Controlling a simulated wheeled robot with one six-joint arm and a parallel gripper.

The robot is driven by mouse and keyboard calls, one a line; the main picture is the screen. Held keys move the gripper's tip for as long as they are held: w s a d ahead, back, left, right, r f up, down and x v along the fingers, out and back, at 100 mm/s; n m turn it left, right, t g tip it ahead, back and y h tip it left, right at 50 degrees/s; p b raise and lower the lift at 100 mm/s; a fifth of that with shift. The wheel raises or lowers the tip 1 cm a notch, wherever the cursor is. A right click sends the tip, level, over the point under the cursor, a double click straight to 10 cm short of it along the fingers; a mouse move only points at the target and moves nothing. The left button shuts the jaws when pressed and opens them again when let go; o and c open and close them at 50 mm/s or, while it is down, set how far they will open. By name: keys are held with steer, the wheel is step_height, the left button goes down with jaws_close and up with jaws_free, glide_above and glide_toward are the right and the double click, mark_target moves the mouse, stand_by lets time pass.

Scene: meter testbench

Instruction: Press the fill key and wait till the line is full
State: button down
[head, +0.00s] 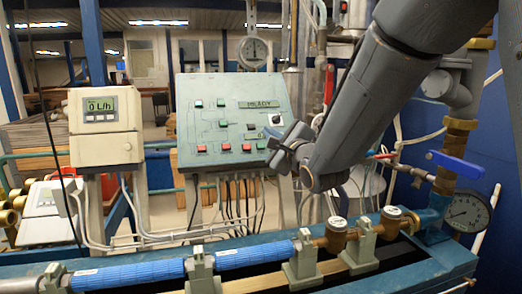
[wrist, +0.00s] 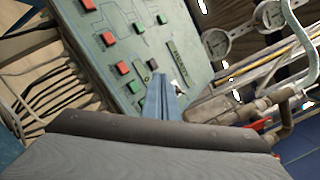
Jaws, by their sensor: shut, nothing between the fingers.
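The grey-green control panel (head: 190,95) stands tilted at the centre of the head view, with green keys in upper rows and red keys in a lower row. It fills the upper middle of the wrist view (wrist: 92,50). I cannot read which key is the fill key. My gripper (head: 277,138) is shut and empty at the panel's lower right part, hiding some of it. In the wrist view its closed fingers (wrist: 157,82) point at the panel; I cannot tell whether they touch it. The line (head: 130,274) of blue pipe runs along the bench.
A flow meter (head: 105,127) at left reads 0 L/h. A pressure gauge (head: 467,212) and a blue-handled valve (head: 455,167) are at right. A round dial (head: 252,52) is above the panel. Cables hang below the panel. Brass fittings (head: 340,233) join the line.

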steer(key=shift+w+a+f+b, duration=0.2)
steer(key=shift+w+f+b, duration=0.3)
steer(key=shift+w+f, duration=0.2)
steer(key=shift+w+a+f+b, duration=0.2)
steer(key=shift+w+f+b, duration=0.35)
steer(key=shift+w+f, duration=0.15)
steer(key=shift+w+a+f+b, duration=0.2)
steer(key=shift+w+f+b, duration=0.35)
steer(key=shift+w, duration=0.2)
steer(key=shift+f, duration=0.1)
stand_by(0.4)
steer(key=shift+w+a+f, duration=0.1)
steer(key=shift+w+f, duration=0.15)
steer(key=shift+w, duration=0.05)
steer(key=shift+w+a+f+b, duration=0.1)
steer(key=shift+w+f+b, duration=0.15)
steer(key=shift+b, duration=0.15)
stand_by(0.7)
steer(key=shift+s+d+r+p, duration=0.2)
steer(key=shift+s+r+p, duration=0.3)
steer(key=shift+s+r, duration=0.05)
steer(key=shift+s+r, duration=0.1)
stand_by(0.4)
steer(key=shift+s+d+r+p, duration=0.25)
steer(key=shift+s+r+p, duration=0.5)
steer(key=shift+s+r, duration=0.1)
steer(key=shift+s+d+r+p, duration=0.25)
steer(key=shift+s+r+p, duration=0.5)
steer(key=shift+s, duration=0.1)
stand_by(1.2)
